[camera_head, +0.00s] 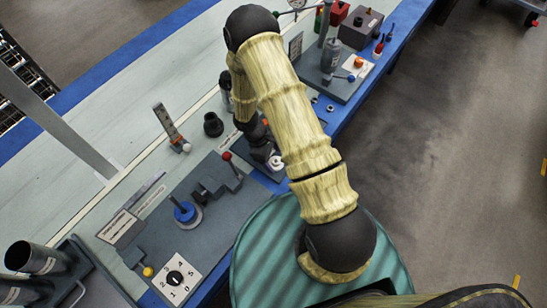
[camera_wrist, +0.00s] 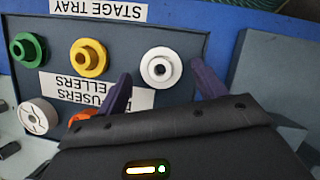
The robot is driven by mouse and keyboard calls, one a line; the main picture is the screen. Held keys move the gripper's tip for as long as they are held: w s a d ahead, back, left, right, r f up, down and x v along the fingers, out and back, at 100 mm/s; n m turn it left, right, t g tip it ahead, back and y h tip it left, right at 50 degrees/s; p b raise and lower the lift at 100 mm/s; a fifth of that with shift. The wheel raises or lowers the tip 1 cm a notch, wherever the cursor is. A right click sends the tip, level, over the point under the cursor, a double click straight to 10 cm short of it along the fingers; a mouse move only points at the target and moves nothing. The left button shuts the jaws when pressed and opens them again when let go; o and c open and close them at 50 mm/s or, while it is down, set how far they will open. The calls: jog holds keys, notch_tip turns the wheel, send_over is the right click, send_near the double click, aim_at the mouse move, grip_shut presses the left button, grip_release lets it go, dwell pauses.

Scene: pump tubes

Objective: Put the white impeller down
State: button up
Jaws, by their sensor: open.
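The white impeller (camera_wrist: 161,66), a round flanged piece with a hub and centre hole, rests on the dark stage tray (camera_wrist: 128,38) in the wrist view. My gripper (camera_wrist: 162,72) is open, with one dark finger on each side of the impeller and a visible gap at both sides. In the head view a small white piece (camera_head: 276,163), seemingly this impeller, shows beside my gripper (camera_head: 266,153), which is partly hidden by my arm.
Yellow (camera_wrist: 89,59) and green (camera_wrist: 28,49) flanged pieces lie left on the tray. A white diffuser-like disc (camera_wrist: 38,117) and an orange piece (camera_wrist: 82,119) are nearer. The pump-tube fixture (camera_head: 190,212) is left in the head view.

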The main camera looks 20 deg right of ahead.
jog(key=v, duration=1.1)
jog(key=shift+a+r, duration=0.1)
jog(key=s+d+r+m+t+y, duration=0.1)
jog(key=s+r+m, duration=0.4)
jog(key=r, duration=0.5)
jog(key=s+d+r+m+t+y, duration=0.2)
jog(key=r+m, duration=0.4)
jog(key=r, duration=0.4)
jog(key=s+d+t, duration=0.1)
jog(key=s+t, duration=0.1)
jog(key=shift+s+d+r+y, duration=0.3)
jog(key=shift+s+d, duration=0.05)
jog(key=shift+r, duration=0.1)
jog(key=w+p+v, duration=0.1)
jog(key=p+v, duration=0.6)
jog(key=p, duration=0.1)
jog(key=shift+w+r, duration=0.25)
jog(key=shift+r, duration=0.2)
